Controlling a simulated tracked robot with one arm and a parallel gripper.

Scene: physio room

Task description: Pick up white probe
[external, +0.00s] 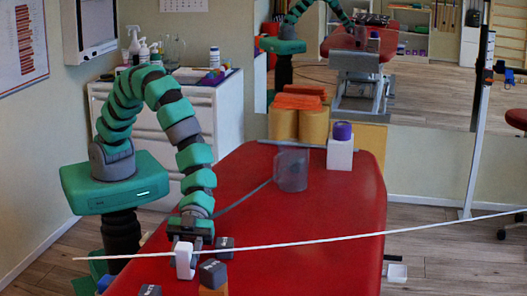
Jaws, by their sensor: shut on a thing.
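A small white piece, which looks like the white probe (184,265), is at the near left end of the red table (310,255). My gripper (189,237) points down right above it and is shut on its top end. The probe is roughly upright. I cannot tell whether its lower end touches the table. The fingertips are small and partly hidden in this view.
Dark grey blocks (213,272) stand close to the probe, one by an orange piece (214,290). A thin white line (330,238) crosses the view. Farther back are a clear cylinder (291,172) and a white box (340,154) with a purple roll. The table's middle is clear.

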